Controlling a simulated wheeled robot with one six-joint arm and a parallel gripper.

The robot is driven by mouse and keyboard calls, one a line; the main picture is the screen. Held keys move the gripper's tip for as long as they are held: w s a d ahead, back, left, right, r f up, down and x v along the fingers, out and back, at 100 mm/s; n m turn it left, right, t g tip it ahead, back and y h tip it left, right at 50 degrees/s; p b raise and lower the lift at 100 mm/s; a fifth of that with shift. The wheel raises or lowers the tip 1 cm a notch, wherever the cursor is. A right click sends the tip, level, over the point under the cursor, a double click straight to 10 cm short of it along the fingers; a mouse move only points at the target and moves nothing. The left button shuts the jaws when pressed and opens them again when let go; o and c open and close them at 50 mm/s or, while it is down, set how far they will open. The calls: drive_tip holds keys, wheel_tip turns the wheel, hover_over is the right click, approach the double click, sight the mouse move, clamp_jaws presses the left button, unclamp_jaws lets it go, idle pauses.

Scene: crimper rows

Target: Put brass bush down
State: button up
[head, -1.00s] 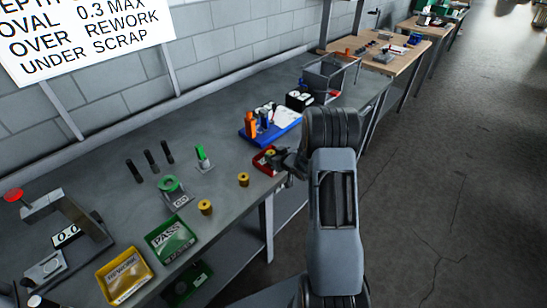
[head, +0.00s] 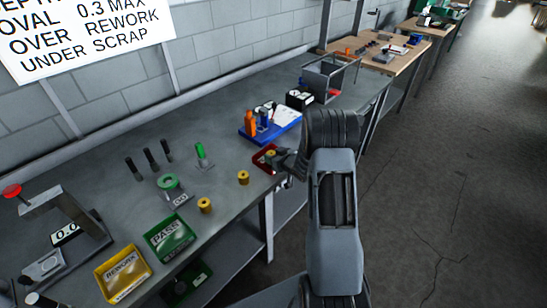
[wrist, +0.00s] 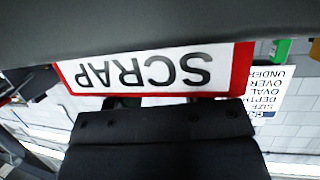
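A brass-coloured bush (head: 270,154) shows small at the red SCRAP tray (head: 262,161), beside my gripper (head: 281,159). I cannot tell whether it rests in the tray or is between the fingers. In the wrist view the tray's white SCRAP label (wrist: 150,70) is upside down, close in front of my gripper (wrist: 160,102). The fingertips and any bush between them are hidden there. Two more brass bushes stand on the grey bench, one (head: 243,177) left of the tray and one (head: 205,205) nearer the PASS tray.
A green PASS tray (head: 170,238) and yellow REWORK tray (head: 123,273) are at the bench's front left. A green ring gauge (head: 168,182), several black pins (head: 150,159) and a green-topped pin (head: 201,155) stand behind. A blue holder (head: 262,130) is just beyond the SCRAP tray.

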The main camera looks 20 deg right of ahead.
drive_tip(key=o, duration=0.4)
drive_tip(key=shift+s+a+f, duration=0.1)
drive_tip(key=shift+s+f, duration=0.25)
drive_tip(key=shift+f, duration=0.35)
drive_tip(key=shift+w+r+p, duration=0.1)
drive_tip(key=shift+r+p, duration=0.7)
drive_tip(key=shift+p, duration=0.05)
drive_tip(key=b+v, duration=0.2)
drive_tip(key=v, duration=0.9)
drive_tip(key=s+a+r+m+g+h, duration=0.1)
drive_tip(key=s+a+r+g+h, duration=0.15)
drive_tip(key=r, duration=0.35)
drive_tip(key=s+a+r+m+g+h, duration=0.1)
drive_tip(key=s+r+m+g+h, duration=0.1)
drive_tip(key=r+h, duration=0.3)
drive_tip(key=s+a+r+g+y, duration=0.1)
drive_tip(key=s+a, duration=0.2)
drive_tip(key=s, duration=0.2)
drive_tip(key=s+a+r+g+y, duration=0.1)
drive_tip(key=s+a+r+g, duration=0.1)
drive_tip(key=s+a, duration=0.2)
drive_tip(key=s+a+r+g+y, duration=0.1)
drive_tip(key=s+a+y, duration=0.1)
drive_tip(key=s+a, duration=0.2)
drive_tip(key=shift+s+r+g, duration=0.2)
drive_tip(key=shift+s+g, duration=0.05)
drive_tip(key=shift+s, duration=0.75)
